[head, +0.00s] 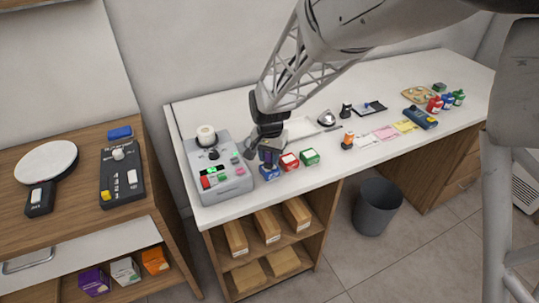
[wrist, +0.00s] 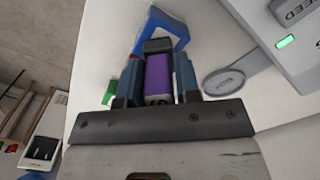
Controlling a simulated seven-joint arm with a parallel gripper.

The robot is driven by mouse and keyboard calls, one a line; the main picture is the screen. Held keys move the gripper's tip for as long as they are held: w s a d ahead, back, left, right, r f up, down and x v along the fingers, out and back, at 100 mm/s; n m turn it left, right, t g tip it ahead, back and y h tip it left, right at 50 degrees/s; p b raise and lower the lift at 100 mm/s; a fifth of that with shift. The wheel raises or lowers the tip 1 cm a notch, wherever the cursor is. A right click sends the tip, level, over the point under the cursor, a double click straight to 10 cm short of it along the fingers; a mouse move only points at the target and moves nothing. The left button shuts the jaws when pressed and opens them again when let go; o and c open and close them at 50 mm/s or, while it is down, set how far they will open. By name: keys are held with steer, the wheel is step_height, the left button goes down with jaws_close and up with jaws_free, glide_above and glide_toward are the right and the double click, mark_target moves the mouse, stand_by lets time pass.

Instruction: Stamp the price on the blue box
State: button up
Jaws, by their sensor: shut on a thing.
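My gripper (head: 268,140) is above the left part of the white counter, pointing down. It is shut on a stamp with a purple and dark body (wrist: 184,74), which sits between the fingers in the wrist view. The blue box (head: 269,173) stands on the counter directly below the stamp, left of the red box. In the wrist view the blue box (wrist: 163,22) shows just beyond the stamp's dark end, partly covered by it. I cannot tell whether the stamp touches the box.
A red box (head: 289,161) and a green box (head: 310,156) stand close on the right. The counter's front edge is near the boxes.

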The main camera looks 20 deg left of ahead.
steer(key=shift+f, duration=0.45)
stand_by(1.7)
steer(key=shift+r, duration=0.1)
steer(key=shift+r, duration=3.5)
steer(key=shift+w, duration=0.1)
